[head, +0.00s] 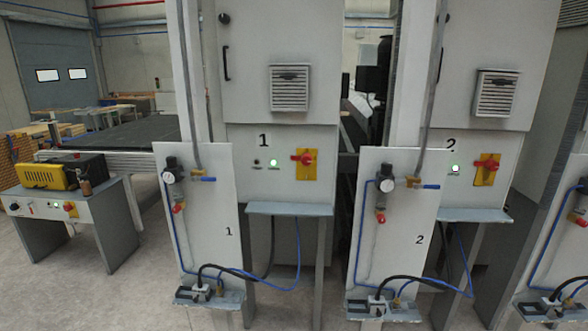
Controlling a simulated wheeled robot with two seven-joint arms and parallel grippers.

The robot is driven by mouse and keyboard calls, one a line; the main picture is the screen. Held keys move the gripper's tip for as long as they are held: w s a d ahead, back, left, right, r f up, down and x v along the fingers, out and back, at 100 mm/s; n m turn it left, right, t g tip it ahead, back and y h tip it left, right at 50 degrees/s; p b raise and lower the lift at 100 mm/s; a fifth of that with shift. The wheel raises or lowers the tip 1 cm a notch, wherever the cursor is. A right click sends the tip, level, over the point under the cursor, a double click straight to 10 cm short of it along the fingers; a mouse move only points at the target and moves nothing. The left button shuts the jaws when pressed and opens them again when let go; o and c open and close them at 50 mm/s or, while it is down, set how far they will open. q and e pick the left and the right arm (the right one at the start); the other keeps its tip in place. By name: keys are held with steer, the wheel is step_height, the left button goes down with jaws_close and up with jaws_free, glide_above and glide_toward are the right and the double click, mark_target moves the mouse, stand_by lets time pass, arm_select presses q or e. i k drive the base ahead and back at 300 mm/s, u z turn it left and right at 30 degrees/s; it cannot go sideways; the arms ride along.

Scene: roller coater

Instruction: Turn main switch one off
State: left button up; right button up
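Main switch one (306,162) is a red rotary handle on a yellow plate. It sits on the front of the grey cabinet marked 1 (240,150), near the middle of the head view. Its handle looks roughly horizontal, with the red grip toward the left of the plate. Neither of my grippers shows, and nothing covers the switch.
A grey shelf (290,209) juts out below the switch. A white panel marked 1 (215,255), with gauge, valve and hoses, stands in front to the left. Cabinet 2 (500,145) has a similar switch (487,164). A low console (75,228) is at left; open floor lies before it.

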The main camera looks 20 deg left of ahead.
mark_target(306, 159)
steer(key=z, duration=0.65)
steer(key=i, duration=1.05)
steer(key=u, duration=0.2)
